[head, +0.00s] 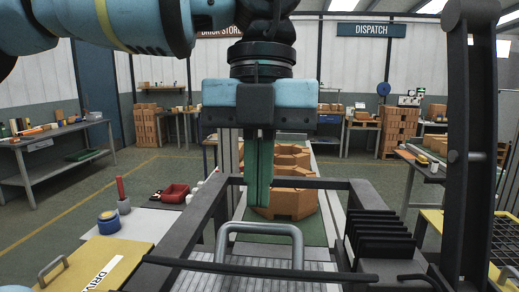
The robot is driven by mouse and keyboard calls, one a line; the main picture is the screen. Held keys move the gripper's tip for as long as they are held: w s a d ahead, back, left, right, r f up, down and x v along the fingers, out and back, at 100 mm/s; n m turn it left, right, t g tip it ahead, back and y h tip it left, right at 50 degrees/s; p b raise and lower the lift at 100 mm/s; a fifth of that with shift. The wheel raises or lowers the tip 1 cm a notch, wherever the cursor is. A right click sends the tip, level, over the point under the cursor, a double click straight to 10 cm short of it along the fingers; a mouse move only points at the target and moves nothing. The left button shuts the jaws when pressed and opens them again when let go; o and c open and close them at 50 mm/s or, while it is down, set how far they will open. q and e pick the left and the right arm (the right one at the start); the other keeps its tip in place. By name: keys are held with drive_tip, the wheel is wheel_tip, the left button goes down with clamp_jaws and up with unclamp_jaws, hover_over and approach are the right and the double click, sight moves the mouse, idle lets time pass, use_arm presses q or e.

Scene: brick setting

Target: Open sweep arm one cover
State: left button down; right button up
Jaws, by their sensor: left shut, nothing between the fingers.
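My left gripper (258,200) hangs from the top centre, its two green fingers together and pointing down, with nothing between them. Below its tips is a grey bar handle (258,229) on a ribbed metal panel (262,274) inside a dark frame. The fingers appear apart from the handle, though the depth between them is hard to judge. A yellow cover (93,266) with a small handle and partly cut-off lettering lies at lower left. No readable label marks either panel as sweep arm one's cover. My right gripper is out of view.
Dark frame bars (204,222) surround the panel, and a tall black post (470,150) stands at right. Orange-brown bricks (285,198) sit behind the fingers on a green strip.

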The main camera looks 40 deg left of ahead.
use_arm(q)
drive_tip(key=shift+s+d+f, duration=0.1)
drive_tip(key=shift+s+f, duration=0.05)
drive_tip(key=shift+f, duration=1)
drive_tip(key=shift+s+d+f, duration=0.1)
drive_tip(key=shift+s+f, duration=0.05)
drive_tip(key=shift+f, duration=1)
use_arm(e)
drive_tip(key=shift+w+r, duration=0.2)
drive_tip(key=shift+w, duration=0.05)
use_arm(q)
drive_tip(key=shift+a, duration=0.1)
